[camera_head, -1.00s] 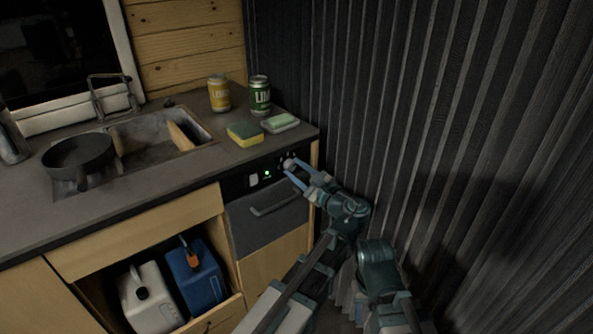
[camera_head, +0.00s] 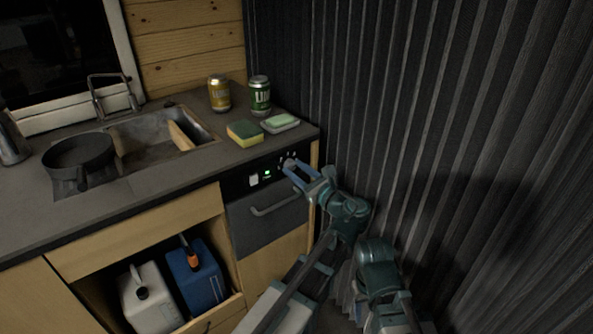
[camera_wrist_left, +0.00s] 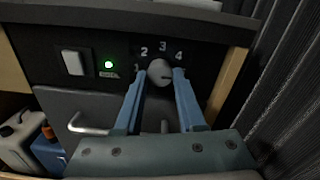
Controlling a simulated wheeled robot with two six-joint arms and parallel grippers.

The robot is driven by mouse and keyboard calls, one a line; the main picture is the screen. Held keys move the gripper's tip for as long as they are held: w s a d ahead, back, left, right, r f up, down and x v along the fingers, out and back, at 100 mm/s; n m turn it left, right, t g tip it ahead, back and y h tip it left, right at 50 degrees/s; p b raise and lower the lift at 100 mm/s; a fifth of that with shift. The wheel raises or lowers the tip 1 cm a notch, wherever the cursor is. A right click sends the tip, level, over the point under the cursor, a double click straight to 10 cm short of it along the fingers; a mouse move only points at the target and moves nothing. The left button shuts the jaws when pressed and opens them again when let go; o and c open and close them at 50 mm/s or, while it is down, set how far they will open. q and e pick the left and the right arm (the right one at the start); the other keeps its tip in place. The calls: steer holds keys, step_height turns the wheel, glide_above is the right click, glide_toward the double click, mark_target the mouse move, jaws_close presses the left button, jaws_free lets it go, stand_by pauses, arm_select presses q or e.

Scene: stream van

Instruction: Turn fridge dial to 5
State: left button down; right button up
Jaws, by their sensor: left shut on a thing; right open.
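The fridge dial (camera_wrist_left: 159,72) is a round pale knob on the black control panel. The numbers 1 to 4 show around it in the left wrist view; the spot past 4, on the right, is covered by a finger. A dark mark on the knob points right, toward that finger. My left gripper (camera_wrist_left: 159,77) is shut on the dial, one blue finger on each side. In the head view my left gripper (camera_head: 290,165) reaches the panel, with the dial mostly hidden behind it. My right gripper cannot be made out; only arm links show at the lower right.
A green light (camera_wrist_left: 109,65) and a pale switch (camera_wrist_left: 73,62) sit left of the dial. The fridge door handle (camera_head: 274,205) is below. A sponge (camera_head: 244,133), soap dish (camera_head: 280,123) and two cans stand on the counter above. A ribbed dark wall (camera_head: 420,120) is close on the right.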

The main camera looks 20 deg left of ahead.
arm_select(q)
steer(key=c, duration=0.5)
jaws_free()
